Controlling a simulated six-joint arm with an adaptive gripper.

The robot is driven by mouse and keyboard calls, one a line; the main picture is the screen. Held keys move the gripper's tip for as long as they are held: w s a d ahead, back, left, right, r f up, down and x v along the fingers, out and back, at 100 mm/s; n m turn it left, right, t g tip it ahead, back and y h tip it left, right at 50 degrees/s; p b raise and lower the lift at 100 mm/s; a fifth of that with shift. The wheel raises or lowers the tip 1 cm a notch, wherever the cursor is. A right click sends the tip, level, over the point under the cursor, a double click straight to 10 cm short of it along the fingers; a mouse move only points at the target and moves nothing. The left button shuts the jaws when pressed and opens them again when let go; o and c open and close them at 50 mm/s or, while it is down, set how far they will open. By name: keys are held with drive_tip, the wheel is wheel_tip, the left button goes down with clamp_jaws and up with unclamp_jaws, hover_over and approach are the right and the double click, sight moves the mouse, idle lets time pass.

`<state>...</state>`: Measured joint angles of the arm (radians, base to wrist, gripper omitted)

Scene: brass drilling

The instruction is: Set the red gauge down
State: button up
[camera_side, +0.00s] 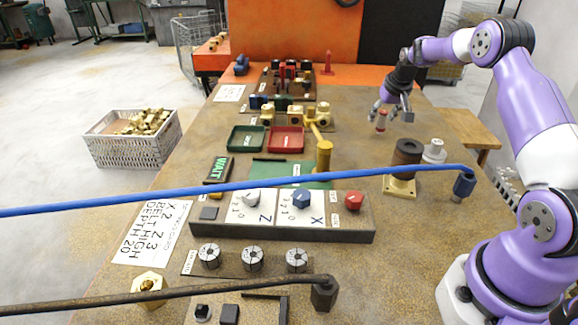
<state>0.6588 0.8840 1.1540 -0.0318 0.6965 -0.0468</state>
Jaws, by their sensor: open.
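The red gauge (381,121) is a small reddish cylinder with a paler upper part, upright on the right side of the bench, behind the dark round fixture. My gripper (385,112) is open, with its fingers pointing down around or just above the gauge. From this one view I cannot tell whether a finger touches it. The gauge's lower end appears to be at the bench top, but the small size makes contact hard to judge.
A dark cylinder on a brass base (399,186) and a pale stepped part (434,151) stand in front of the gripper. Green (247,138) and red (286,139) trays lie to the left. A blue bar (250,184) crosses the foreground. Bench around the gauge is clear.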

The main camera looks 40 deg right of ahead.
drive_tip(key=v, duration=1.2)
drive_tip(key=s+a+r+n, duration=0.15)
drive_tip(key=a+r, duration=0.25)
drive_tip(key=a, duration=0.6)
drive_tip(key=s+a+f+n+t+y, duration=0.1)
drive_tip(key=s+a+n, duration=0.4)
drive_tip(key=s+a, duration=0.9)
drive_tip(key=a+y, duration=0.1)
drive_tip(key=a, duration=0.2)
drive_tip(key=shift+s+a+f+t+y, duration=0.25)
drive_tip(key=shift+s+a+t+y, duration=0.05)
drive_tip(key=shift+s+a+t, duration=0.1)
